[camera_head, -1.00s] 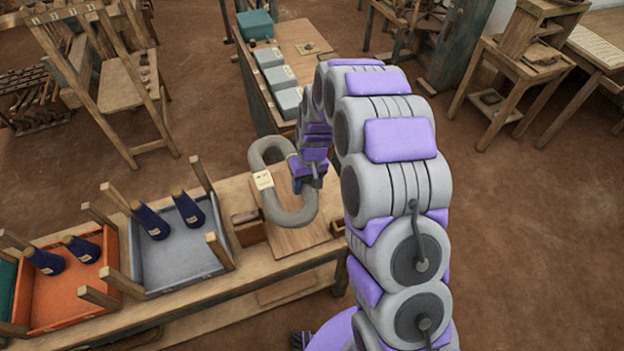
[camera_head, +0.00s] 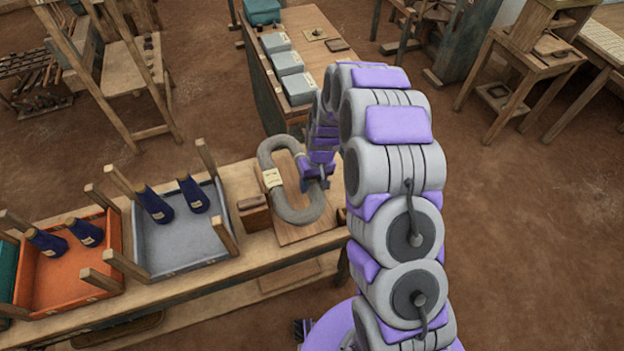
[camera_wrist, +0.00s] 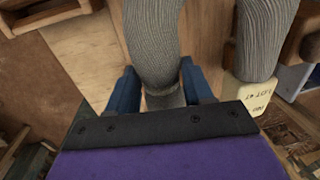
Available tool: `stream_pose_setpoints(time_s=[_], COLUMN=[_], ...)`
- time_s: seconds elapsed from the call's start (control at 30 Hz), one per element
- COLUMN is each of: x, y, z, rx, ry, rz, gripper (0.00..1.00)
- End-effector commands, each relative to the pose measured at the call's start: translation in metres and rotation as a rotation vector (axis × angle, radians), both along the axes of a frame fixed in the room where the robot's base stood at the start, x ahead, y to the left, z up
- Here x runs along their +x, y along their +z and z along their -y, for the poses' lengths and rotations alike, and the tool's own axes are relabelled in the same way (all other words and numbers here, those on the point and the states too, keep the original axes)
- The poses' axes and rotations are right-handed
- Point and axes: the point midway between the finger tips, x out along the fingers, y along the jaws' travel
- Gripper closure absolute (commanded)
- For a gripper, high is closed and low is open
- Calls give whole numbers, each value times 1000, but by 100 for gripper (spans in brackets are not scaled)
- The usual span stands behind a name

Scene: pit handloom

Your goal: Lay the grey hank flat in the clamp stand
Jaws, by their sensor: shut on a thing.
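The grey hank (camera_head: 268,155) is an oval loop of grey yarn with a paper label on its left side. My gripper (camera_head: 322,180) is shut on the right side of the hank. In the wrist view, the blue fingers of my gripper (camera_wrist: 160,88) stand on both sides of one strand of the hank (camera_wrist: 154,45), and the labelled strand shows at the right. The hank is over the wooden board of the clamp stand (camera_head: 312,228) on the bench. Whether it touches the board I cannot tell. A wooden block (camera_head: 254,214) stands at the board's left end.
Left of the stand are a grey tray (camera_head: 180,245) and an orange tray (camera_head: 68,280), each with dark blue cones and wooden corner posts. Behind the stand is a table with grey boxes (camera_head: 286,62).

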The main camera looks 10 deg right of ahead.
Motion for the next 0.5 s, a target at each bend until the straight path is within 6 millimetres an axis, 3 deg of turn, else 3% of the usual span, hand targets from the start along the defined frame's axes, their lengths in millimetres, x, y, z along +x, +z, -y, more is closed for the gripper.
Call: stream_pose_setpoints(time_s=[0.5], x=[0], y=[-40], z=[-3], rx=[-4], ry=[-1], rz=[-1], gripper=[85])
